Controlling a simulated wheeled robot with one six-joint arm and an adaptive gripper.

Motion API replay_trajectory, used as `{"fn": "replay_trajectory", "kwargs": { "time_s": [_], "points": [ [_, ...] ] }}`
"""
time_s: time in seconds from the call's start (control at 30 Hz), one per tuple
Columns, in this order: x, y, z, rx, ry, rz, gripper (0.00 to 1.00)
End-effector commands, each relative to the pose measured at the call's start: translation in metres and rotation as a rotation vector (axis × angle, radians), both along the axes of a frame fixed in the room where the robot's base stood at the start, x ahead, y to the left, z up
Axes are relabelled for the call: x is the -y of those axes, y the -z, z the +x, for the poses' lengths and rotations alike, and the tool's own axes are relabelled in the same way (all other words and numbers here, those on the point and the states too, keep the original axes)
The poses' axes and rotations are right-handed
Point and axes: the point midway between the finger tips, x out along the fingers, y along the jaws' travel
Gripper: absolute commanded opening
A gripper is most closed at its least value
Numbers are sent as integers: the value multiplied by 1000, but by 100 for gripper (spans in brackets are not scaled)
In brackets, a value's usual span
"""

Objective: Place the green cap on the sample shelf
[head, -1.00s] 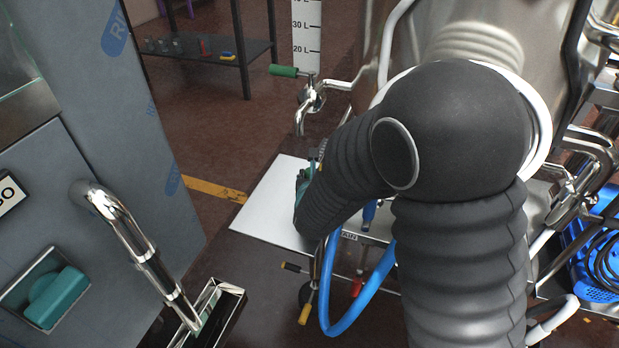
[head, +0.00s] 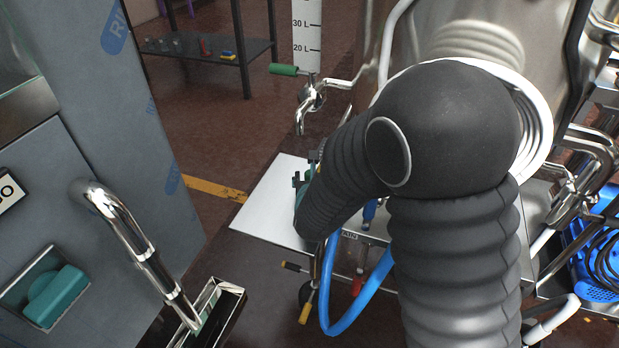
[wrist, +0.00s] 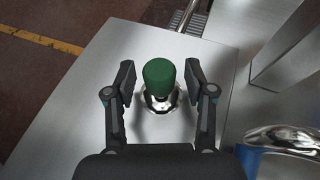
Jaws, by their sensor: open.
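The green cap (wrist: 160,74) is upright between my gripper's fingers in the wrist view, with a shiny metal or glass base (wrist: 161,100) below it. It stands over a pale metal plate (wrist: 85,107), which also shows in the head view (head: 268,205). My gripper (wrist: 160,82) is open, one finger on each side of the cap, with a gap visible on both sides. In the head view my gripper (head: 299,187) is mostly hidden behind my arm, and the cap is not visible there. Which surface is the sample shelf I cannot tell for certain.
A dark shelf (head: 211,49) at the back holds several small items. A tap with a green handle (head: 284,70) is beyond the plate. A blue hose (head: 345,325) hangs in front. A grey cabinet (head: 110,120) is at left; a steel vessel (head: 500,35) is at right.

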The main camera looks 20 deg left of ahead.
Motion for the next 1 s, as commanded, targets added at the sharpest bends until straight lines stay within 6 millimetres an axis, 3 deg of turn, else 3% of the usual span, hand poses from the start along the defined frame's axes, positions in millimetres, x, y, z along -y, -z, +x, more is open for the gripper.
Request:
{"fn": "replay_trajectory", "kwargs": {
  "time_s": [0.17, 0.6, 0.8, 1.0],
  "points": [
    [4, -9, -15, 2, -2, 1, 54],
    [26, -39, -83, 2, -2, 1, 54],
    [32, -46, -100, 1, -2, 1, 54],
    [34, -48, -106, 0, -1, 0, 54]
  ]
}}
